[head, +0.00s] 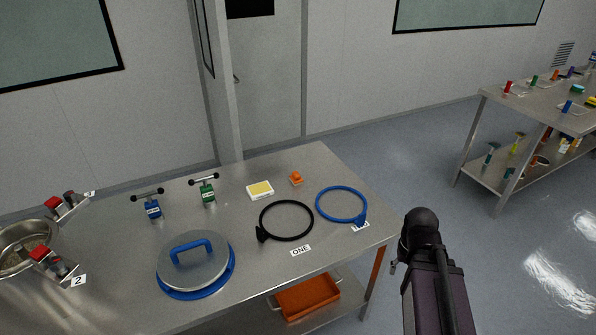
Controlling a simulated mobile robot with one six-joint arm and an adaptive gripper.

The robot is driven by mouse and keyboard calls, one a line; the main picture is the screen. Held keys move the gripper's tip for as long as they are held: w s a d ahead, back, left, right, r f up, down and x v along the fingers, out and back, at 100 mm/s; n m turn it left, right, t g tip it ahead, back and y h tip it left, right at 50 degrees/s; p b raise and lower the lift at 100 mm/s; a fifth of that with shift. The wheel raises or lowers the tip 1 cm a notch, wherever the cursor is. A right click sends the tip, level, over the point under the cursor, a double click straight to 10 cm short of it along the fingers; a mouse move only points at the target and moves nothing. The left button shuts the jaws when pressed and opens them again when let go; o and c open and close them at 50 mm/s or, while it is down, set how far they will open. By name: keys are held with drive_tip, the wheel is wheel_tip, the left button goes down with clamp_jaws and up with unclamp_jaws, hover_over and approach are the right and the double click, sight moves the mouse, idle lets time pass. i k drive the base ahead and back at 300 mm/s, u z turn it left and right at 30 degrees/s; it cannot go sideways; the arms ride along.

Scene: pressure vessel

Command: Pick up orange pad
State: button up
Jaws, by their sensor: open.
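A small orange pad (296,182) with a raised knob-like orange top lies on the steel table, toward its back right. It is right of a white tray with a yellow face and behind the black and blue rings. My arm rises at the lower right, beyond the table's right edge and well apart from the pad. My gripper's jaws cannot be made out; a small grey piece shows beside the arm, but I cannot tell what it is.
The steel table (335,170) also bears a black ring (262,222), a blue ring (318,204), a white-and-yellow tray (260,197), a blue-handled lid (172,262), blue (153,209) and green (208,193) clamps, and a steel vessel (20,232). Another table (545,100) stands right.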

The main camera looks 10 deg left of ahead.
sight(296, 179)
drive_tip(key=u, duration=0.3)
drive_tip(key=i, duration=1.2)
drive_tip(key=u, duration=0.55)
